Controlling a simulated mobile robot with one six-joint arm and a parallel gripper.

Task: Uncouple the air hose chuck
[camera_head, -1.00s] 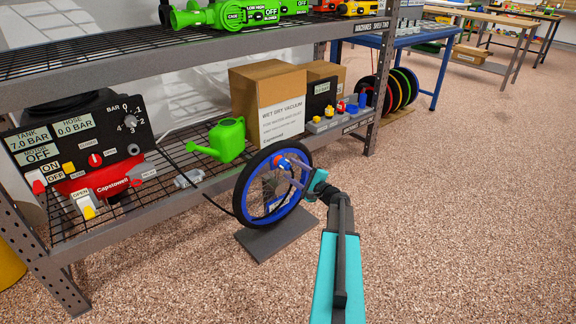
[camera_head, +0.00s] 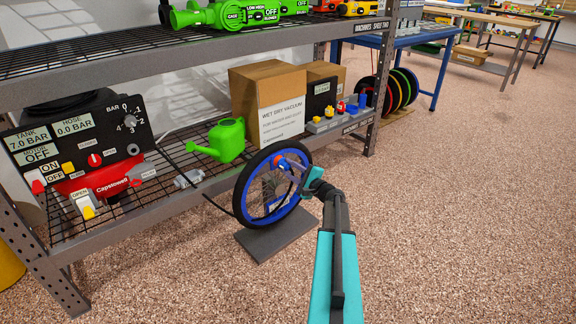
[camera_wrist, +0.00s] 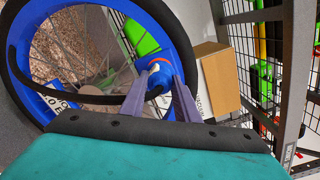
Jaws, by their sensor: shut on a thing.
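The blue air hose chuck (camera_wrist: 154,84) with an orange-red end sits at the rim of the wheel, between my gripper's purple fingers. My gripper (camera_head: 287,162) is shut on it; the gripper also shows in the wrist view (camera_wrist: 160,78). The chuck's red and blue end (camera_head: 279,160) shows at the wheel's upper right in the head view. The wheel (camera_head: 241,200) has a blue rim and black tyre and stands upright on a grey base. The black hose (camera_wrist: 95,99) curves across the wheel to the chuck. The valve under the chuck is hidden.
The compressor panel (camera_head: 76,140) at left reads tank 7.0 bar, hose 0.0 bar and motor off. A green watering can (camera_head: 228,140) and cardboard box (camera_head: 266,85) stand on the shelf behind the wheel. The shelf's post (camera_head: 381,90) is to the right. Floor at right is clear.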

